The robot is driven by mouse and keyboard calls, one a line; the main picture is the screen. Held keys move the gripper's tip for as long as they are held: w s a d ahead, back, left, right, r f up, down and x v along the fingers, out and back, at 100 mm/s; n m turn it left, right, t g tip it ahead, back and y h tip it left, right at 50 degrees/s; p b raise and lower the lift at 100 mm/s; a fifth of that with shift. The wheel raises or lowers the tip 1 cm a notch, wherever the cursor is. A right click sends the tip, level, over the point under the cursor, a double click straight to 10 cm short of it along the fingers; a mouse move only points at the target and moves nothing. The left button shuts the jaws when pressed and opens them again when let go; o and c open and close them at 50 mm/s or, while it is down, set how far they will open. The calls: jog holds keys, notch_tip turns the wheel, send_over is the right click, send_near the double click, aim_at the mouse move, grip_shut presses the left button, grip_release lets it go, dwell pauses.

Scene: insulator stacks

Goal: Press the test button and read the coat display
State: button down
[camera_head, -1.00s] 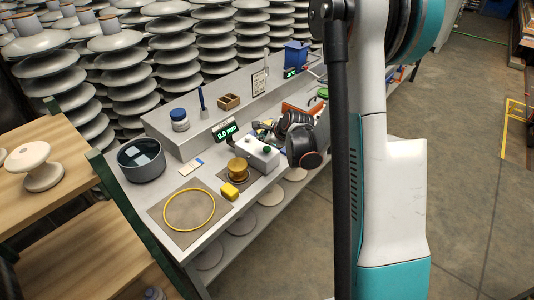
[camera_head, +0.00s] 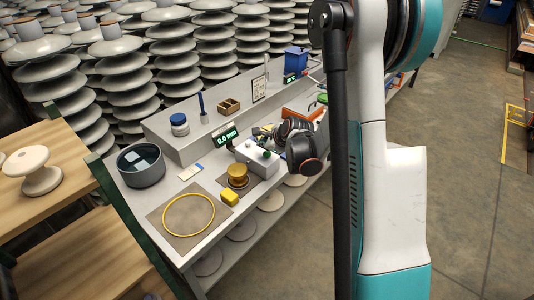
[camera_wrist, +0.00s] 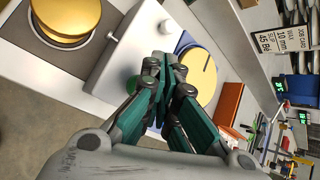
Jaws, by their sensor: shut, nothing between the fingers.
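The coat display (camera_head: 228,137) on the bench reads 0.0 mm in green digits. A pale grey test box (camera_head: 257,157) stands in front of it. The box has a round green button (camera_head: 266,154) on top. The button also shows in the wrist view (camera_wrist: 132,84), partly hidden by a finger. My gripper (camera_wrist: 158,68) is shut and empty. Its fingertips are over the box, just beside the green button in the wrist view; I cannot tell the height gap. A gold coil-like cylinder (camera_head: 237,175) stands beside the box on a dark pad.
A yellow block (camera_head: 229,198) and a yellow ring (camera_head: 164,214) lie nearer the front. A dark round pot (camera_head: 141,166) stands left. A blue-lidded jar (camera_head: 179,124) and a wooden box (camera_head: 229,106) are on the raised shelf. Tools crowd the bench beyond my gripper.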

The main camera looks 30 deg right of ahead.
aim_at(265, 154)
jog(key=shift+f, duration=0.15)
dwell(0.4)
jog(key=shift+f+b, duration=0.25)
jog(key=shift+b, duration=0.25)
jog(key=shift+f+b, duration=0.7)
jog(key=shift+f, duration=0.05)
dwell(0.7)
jog(key=shift+r, duration=0.15)
jog(key=shift+r+p, duration=0.7)
jog(key=shift+r, duration=0.3)
jog(key=shift+r, duration=0.15)
jog(key=shift+r+p, duration=1.55)
jog(key=shift+r, duration=0.8)
